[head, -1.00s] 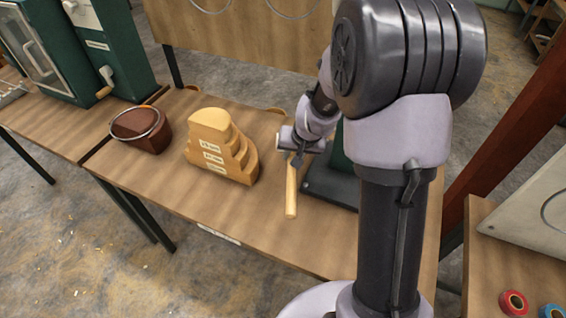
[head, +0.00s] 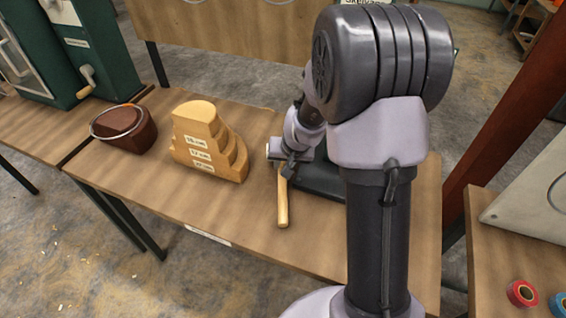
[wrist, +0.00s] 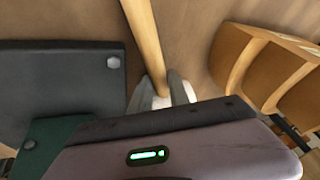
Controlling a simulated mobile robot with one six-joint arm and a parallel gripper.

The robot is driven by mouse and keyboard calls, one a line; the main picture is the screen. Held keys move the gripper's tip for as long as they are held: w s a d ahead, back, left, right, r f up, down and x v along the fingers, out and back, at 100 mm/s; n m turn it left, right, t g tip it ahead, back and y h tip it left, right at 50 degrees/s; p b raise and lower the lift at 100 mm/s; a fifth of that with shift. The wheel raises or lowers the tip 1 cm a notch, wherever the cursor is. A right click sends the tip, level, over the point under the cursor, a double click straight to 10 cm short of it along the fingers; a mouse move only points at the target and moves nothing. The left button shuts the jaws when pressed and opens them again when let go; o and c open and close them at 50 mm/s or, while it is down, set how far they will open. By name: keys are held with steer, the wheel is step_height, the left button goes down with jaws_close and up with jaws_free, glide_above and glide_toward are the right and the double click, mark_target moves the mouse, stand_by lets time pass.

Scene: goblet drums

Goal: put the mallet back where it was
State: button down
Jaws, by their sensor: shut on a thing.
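The mallet (head: 283,208) shows as a pale wooden handle in the head view, pointing toward the bench's front edge. The handle (wrist: 146,42) also runs down into my gripper in the wrist view. My gripper (head: 285,170) is shut on it, and the fingertips (wrist: 163,92) show on either side of the handle in the wrist view. The mallet's head is not visible. The handle is low over the wooden bench (head: 230,215); I cannot tell whether it touches the top.
A stepped wooden block (head: 207,148) with labels stands left of my gripper. A dark machine base (head: 322,182) lies close on the right, partly behind my arm. A brown block with a metal hoop (head: 128,130) sits farther left. The bench front is clear.

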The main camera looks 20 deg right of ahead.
steer(key=shift+f+b, duration=0.45)
steer(key=c, duration=1.2)
jaws_free()
steer(key=shift+o, duration=0.2)
steer(key=a+p+v, duration=0.1)
steer(key=p+v, duration=0.7)
steer(key=v, duration=0.9)
steer(key=s+a+r, duration=0.6)
steer(key=s, duration=0.3)
steer(key=s+a+r+t+y, duration=0.1)
steer(key=s+a+r, duration=0.6)
steer(key=s, duration=0.3)
steer(key=shift+y, duration=0.3)
